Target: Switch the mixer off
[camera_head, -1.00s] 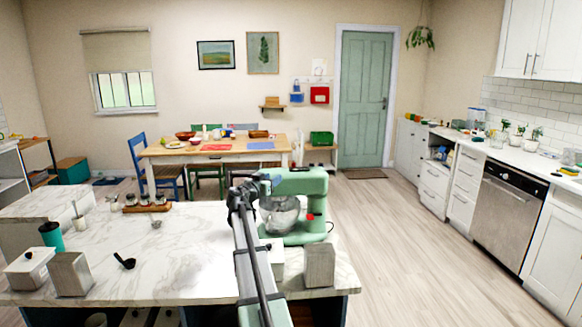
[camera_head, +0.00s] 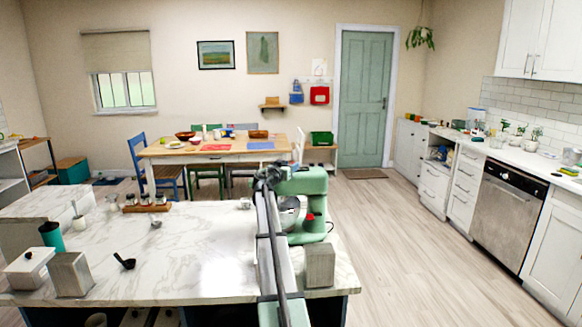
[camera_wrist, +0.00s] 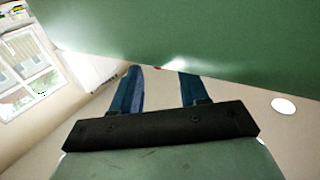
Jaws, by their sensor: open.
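The green stand mixer (camera_head: 305,187) stands upright on the marble island near its right side. A small red knob (camera_head: 310,217) shows on its body, and its metal bowl (camera_head: 289,212) is partly hidden behind my arm. In the wrist view, my gripper (camera_wrist: 161,72) is open and empty, with two blue fingers apart. The mixer's green surface (camera_wrist: 200,35) fills the top, close to the fingertips. A red speck shows at its edge; whether I touch the mixer is unclear.
The marble island (camera_head: 190,245) has clear room left of my arm. A grey block (camera_head: 320,265) stands at its front right, below the mixer.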

